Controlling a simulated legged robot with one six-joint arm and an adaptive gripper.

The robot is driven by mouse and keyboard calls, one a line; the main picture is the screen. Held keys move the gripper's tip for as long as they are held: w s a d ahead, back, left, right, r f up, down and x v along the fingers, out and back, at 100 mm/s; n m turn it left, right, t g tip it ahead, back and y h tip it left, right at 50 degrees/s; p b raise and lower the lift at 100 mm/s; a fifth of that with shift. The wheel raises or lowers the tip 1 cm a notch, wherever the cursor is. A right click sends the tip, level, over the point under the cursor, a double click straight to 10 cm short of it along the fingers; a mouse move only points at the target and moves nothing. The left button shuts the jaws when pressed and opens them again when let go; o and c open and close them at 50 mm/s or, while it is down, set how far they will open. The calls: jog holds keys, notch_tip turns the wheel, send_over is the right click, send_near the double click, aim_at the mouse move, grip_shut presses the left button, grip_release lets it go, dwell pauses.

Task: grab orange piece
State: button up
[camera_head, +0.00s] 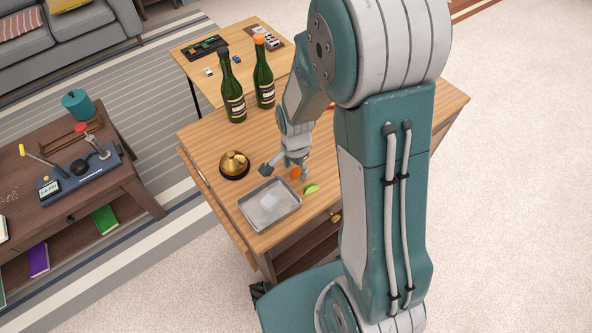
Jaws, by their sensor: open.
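A small orange piece (296,173) lies on the wooden table near its front, between the metal tray and the end of my arm. My gripper (298,168) is low over the table at the orange piece, with its fingers partly hidden by its own body. The gripper is open, and I cannot tell whether a finger touches the piece. A green lime wedge (312,189) lies just in front and to the right of the orange piece.
A metal tray (247,207) with a pale clear lump in it is close on the left. A brass bell-like object (234,165) stands behind the tray. Two dark green bottles (232,90) (264,75) stand farther back. My arm hides the table's right part.

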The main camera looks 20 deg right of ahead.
jog(key=c, duration=0.8)
jog(key=shift+c, duration=0.2)
jog(key=shift+r, duration=0.1)
jog(key=shift+r, duration=0.65)
jog(key=s+d+r, duration=0.9)
jog(key=d+r, duration=0.1)
jog(key=r, duration=0.1)
jog(key=shift+s+d+r, duration=0.15)
jog(key=shift+s+r, duration=0.15)
jog(key=shift+s, duration=0.05)
